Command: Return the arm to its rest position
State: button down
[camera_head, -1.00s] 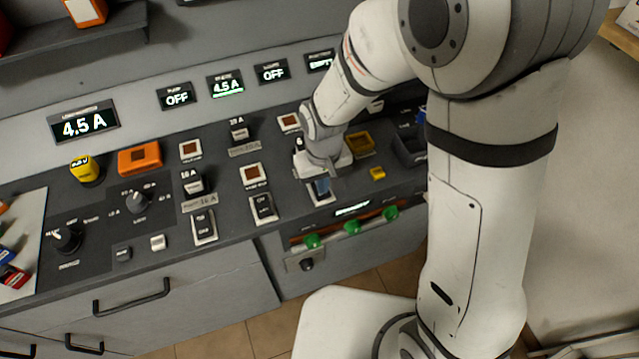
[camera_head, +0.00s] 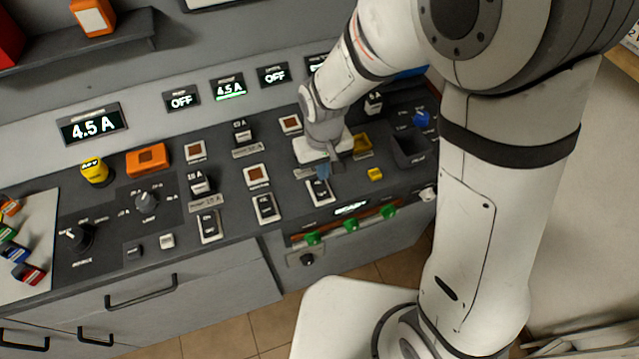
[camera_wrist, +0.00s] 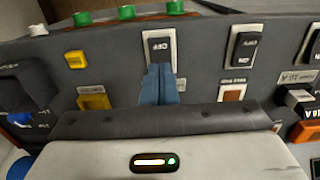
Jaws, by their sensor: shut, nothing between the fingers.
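My gripper (camera_head: 322,171) is over the right part of the grey control panel (camera_head: 105,200). Its two blue fingers (camera_wrist: 159,84) are together with nothing between them. In the wrist view the fingertips overlap the lower part of a rocker switch (camera_wrist: 159,47) with a white frame. My arm is bent over the panel from the right.
Near my gripper are a yellow button (camera_head: 375,174), a yellow square holder (camera_head: 361,143), a dark open bin (camera_head: 409,150) and a blue knob (camera_head: 421,118). Green-tipped parts (camera_head: 351,224) line the front. Display screens (camera_head: 229,89) stand behind. Floor (camera_head: 225,325) shows below.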

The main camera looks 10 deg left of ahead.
dwell(0.3)
jog(key=d+r+m+t, duration=0.1)
jog(key=d+r+m, duration=0.2)
jog(key=d+r, duration=0.7)
jog(key=s+d+r+m+t, duration=0.1)
jog(key=s+d+r, duration=0.3)
jog(key=d, duration=0.2)
jog(key=s+d+r+m+t, duration=0.1)
jog(key=s+d+r+m, duration=0.1)
jog(key=s+d+r, duration=0.2)
jog(key=d, duration=0.3)
